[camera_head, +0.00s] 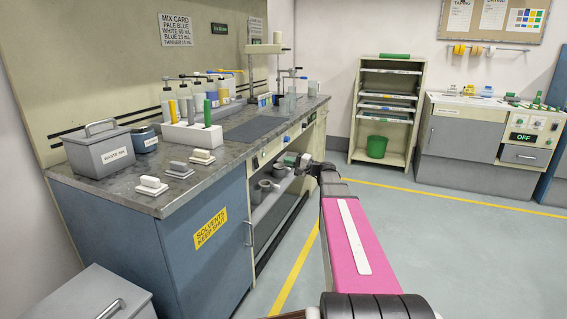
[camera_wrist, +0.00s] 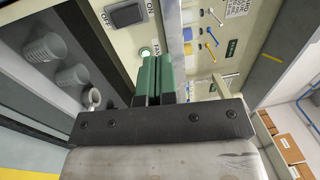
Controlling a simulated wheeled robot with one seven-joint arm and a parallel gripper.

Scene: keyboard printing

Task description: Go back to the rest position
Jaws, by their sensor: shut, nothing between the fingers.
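My gripper (camera_head: 290,159) is at the end of my pink arm, in front of the workbench's front edge in the head view. In the wrist view my gripper (camera_wrist: 155,78) shows as two green fingers pressed together, with nothing between them. The fingers point at the bench's cream front panel (camera_wrist: 205,80). I cannot tell from the wrist view whether the fingertips touch the panel.
The workbench (camera_head: 125,185) stands on the left, holding a waste bin (camera_head: 100,150), bottles and white-handled blocks. A dark rocker switch (camera_wrist: 125,15) is on its panel. Cups (camera_wrist: 45,47) stand on the shelf below. A rack (camera_head: 388,105) stands behind. The floor (camera_head: 430,240) at right is clear.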

